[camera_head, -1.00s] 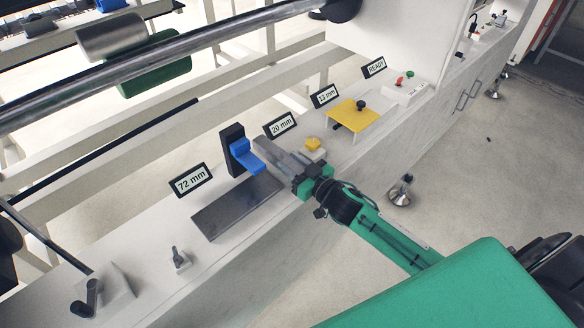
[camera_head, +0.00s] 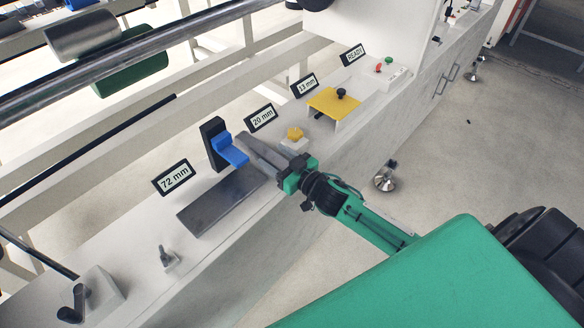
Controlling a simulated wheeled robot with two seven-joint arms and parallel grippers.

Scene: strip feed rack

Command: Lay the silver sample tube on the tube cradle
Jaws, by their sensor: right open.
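I cannot pick out the silver sample tube or the tube cradle with certainty in the head view. My right gripper (camera_head: 260,154) reaches over the bench from the lower right. Its grey fingers are open and point up and left, close to the blue block (camera_head: 231,149) on its black upright. I see nothing held between them, though the gap shows only at a slant. From this angle I cannot tell whether a finger touches the blue block. My left gripper is out of view.
A dark grey plate (camera_head: 215,205) lies in front of the blue block. A yellow plate (camera_head: 330,103) with a black knob and a yellow knob (camera_head: 295,134) stand farther right. A metal bar (camera_head: 150,62) and a silver roller (camera_head: 82,36) cross the upper left.

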